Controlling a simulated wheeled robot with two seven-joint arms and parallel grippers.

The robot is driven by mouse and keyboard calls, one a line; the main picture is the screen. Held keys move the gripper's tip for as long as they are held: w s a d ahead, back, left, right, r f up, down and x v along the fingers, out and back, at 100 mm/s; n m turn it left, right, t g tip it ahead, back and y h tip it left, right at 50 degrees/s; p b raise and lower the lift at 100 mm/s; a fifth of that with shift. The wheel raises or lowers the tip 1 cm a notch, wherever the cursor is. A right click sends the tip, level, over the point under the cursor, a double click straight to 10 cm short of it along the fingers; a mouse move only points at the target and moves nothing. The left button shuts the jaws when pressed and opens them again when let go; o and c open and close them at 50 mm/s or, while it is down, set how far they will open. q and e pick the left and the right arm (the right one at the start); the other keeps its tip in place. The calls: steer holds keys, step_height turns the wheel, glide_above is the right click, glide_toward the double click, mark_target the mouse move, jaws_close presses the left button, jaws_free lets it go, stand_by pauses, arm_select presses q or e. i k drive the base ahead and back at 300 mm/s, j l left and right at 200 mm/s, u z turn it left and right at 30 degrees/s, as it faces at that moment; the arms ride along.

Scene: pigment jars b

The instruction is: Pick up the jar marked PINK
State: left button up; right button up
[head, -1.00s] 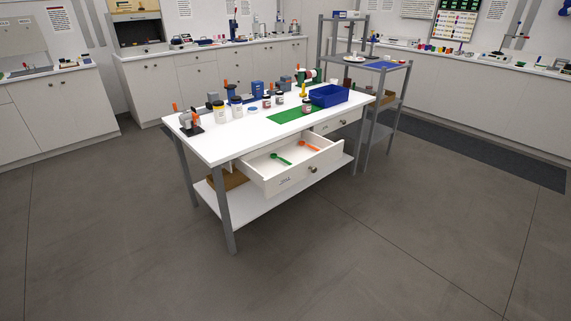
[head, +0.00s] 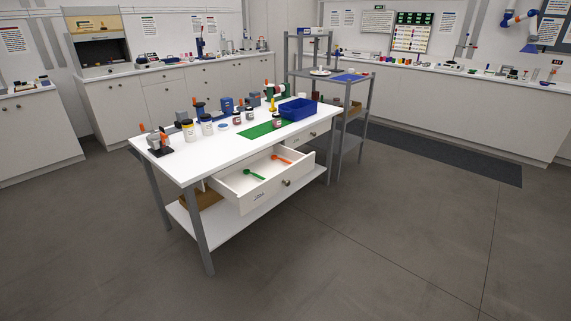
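Several small jars stand on the white table. Two larger jars with pale bodies, one with a yellow label (head: 188,130) and one beside it (head: 207,125), stand at the left. Two small jars with dark lids, one at the middle (head: 237,118) and one just right of it (head: 250,114), stand further along. Another small reddish jar (head: 277,121) stands on the green mat (head: 258,131). The labels are too small to read, so I cannot tell which jar is marked PINK. Neither of my grippers is in view.
A blue bin (head: 298,110) stands at the table's right end. An open drawer (head: 262,191) juts from the table's front, holding a green scoop (head: 254,174) and an orange scoop (head: 281,158). A grey shelf rack (head: 366,110) stands behind at the right. The floor in front is clear.

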mark_target(277, 117)
steer(key=i+l+z, duration=0.35)
steer(key=i, duration=0.8)
steer(key=i+z, duration=0.35)
steer(key=i, duration=0.8)
steer(key=i+l+u, duration=0.1)
steer(key=i+u, duration=0.25)
steer(key=i, duration=0.15)
steer(key=i+l+u, duration=0.3)
steer(key=i, duration=0.15)
steer(key=i+l+u, duration=0.35)
steer(key=i+j, duration=0.1)
